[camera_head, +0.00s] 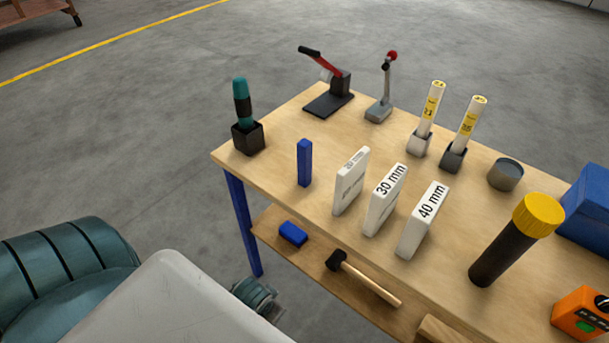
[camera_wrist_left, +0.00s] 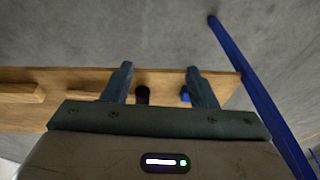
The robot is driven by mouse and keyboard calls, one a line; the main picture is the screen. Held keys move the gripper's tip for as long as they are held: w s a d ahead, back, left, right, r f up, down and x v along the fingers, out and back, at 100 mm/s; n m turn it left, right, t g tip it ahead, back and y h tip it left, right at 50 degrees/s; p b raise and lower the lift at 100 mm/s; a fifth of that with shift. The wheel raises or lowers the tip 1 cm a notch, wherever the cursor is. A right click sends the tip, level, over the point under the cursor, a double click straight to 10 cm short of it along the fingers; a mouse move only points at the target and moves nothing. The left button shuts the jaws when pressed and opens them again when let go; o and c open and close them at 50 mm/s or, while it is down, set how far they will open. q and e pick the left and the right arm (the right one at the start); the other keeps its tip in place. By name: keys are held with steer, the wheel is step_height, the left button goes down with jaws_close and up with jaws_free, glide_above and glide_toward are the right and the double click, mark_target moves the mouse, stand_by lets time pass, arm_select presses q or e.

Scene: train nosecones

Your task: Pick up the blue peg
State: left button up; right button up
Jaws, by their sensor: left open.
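The blue peg (camera_head: 304,163) stands upright on the wooden table (camera_head: 300,112), near its front left edge. It is a slim square bar with nothing touching it. My left gripper (camera_wrist_left: 158,68) shows in the left wrist view, with its two dark fingers open and nothing held between them. The peg itself cannot be made out in that view. My right gripper is in neither view.
White blocks, including the 30 mm block (camera_head: 385,200), stand right of the peg. A teal-handled tool in a black holder (camera_head: 248,137) stands left. Below, a shelf holds a blue block (camera_head: 293,234) and hammer (camera_head: 365,279). A blue leg (camera_wrist_left: 258,90) crosses the wrist view.

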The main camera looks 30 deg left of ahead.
arm_select(q)
step_height(320, 180, up, 14)
steer(key=w+a+f+n+t+y, duration=0.1)
steer(key=w+a+t, duration=0.1)
steer(key=w, duration=0.1)
steer(key=n+t+y, duration=0.1)
steer(key=t, duration=0.9)
glide_toward(308, 142)
steer(key=s+a+f, duration=0.4)
steer(key=f, duration=0.3)
steer(key=w+d+r+m+t+h, duration=0.1)
steer(key=w+r+m+t+h, duration=0.15)
steer(key=w+r+h, duration=0.2)
steer(key=shift+n+t, duration=0.25)
steer(key=w+p, duration=0.1)
steer(key=w, duration=0.2)
steer(key=w+p, duration=0.1)
steer(key=w, duration=0.2)
steer(key=w+p, duration=0.1)
steer(key=w, duration=0.2)
steer(key=shift+d+f+p, duration=0.25)
steer(key=shift+f+p, duration=0.05)
steer(key=shift+p, duration=0.05)
steer(key=shift+w+f, duration=0.1)
steer(key=shift+w, duration=0.55)
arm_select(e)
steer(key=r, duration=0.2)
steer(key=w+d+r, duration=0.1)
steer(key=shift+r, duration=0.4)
